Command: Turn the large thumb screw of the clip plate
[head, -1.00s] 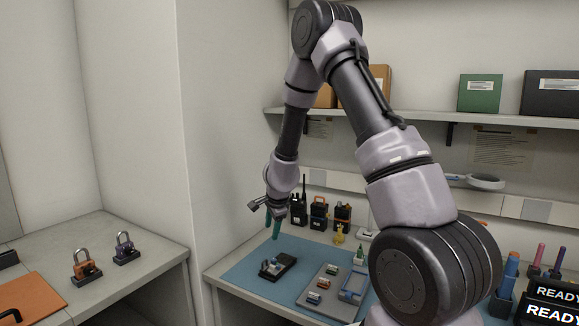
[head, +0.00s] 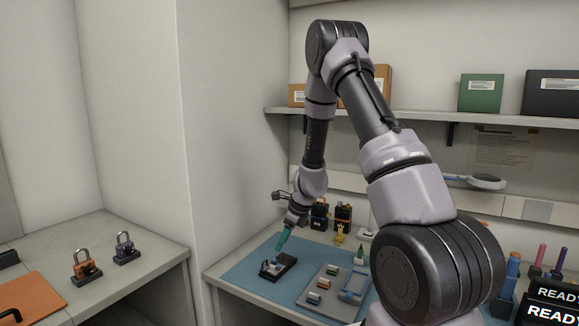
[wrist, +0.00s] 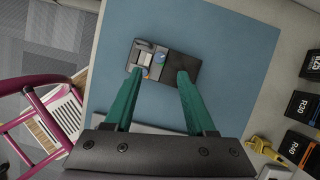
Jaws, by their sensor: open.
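A small black device (head: 279,266) lies on the blue mat, and it also shows in the wrist view (wrist: 181,67). In the head view my gripper (head: 282,240) is just above the device.
Black units (wrist: 303,104) and a yellow item (wrist: 262,145) stand beside the mat. Padlocks (head: 84,267) stand on the left bench.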

